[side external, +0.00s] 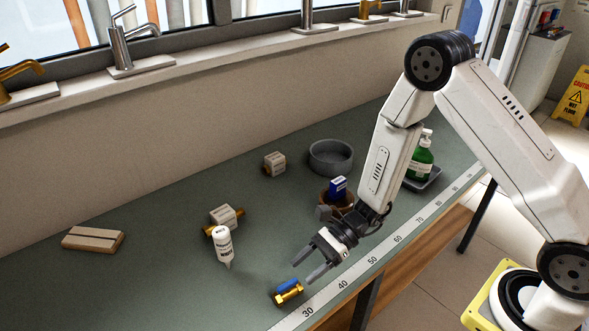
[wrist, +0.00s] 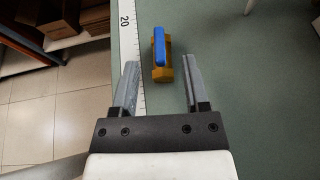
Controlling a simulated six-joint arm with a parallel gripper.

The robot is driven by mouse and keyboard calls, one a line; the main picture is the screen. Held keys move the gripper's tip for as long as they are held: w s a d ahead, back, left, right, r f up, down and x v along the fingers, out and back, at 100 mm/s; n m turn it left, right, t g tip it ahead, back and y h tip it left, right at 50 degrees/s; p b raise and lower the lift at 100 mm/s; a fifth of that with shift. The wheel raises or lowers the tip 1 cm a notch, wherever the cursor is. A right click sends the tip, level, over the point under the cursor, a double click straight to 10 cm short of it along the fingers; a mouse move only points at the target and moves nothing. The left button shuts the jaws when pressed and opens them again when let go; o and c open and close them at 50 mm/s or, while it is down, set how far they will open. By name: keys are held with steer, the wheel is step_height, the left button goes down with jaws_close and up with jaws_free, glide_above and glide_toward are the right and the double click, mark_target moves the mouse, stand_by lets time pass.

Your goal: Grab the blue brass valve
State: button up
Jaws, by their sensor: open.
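The blue brass valve (side external: 288,291) lies on the green bench top near its front edge, beside the printed ruler strip. It has a brass body and a blue handle along its top. My gripper (side external: 306,266) is open and empty, with its fingers pointing down toward the valve from just above and behind it. In the wrist view the valve (wrist: 161,56) stands ahead, between the lines of the two open fingers (wrist: 158,72). The valve is a little nearer the left finger, and neither finger appears to touch it.
A white bottle (side external: 224,246) and a boxed brass fitting (side external: 225,217) are left of my gripper. A bowl with a blue box (side external: 338,187) is behind it, near a grey round dish (side external: 331,157). A wooden block (side external: 93,239) lies far left. Bench around the valve is clear.

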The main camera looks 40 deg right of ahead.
mark_target(291, 282)
steer(key=shift+a+f, duration=0.1)
steer(key=shift+a, duration=0.1)
steer(key=shift+x, duration=2.5)
steer(key=shift+c, duration=0.2)
jaws_close()
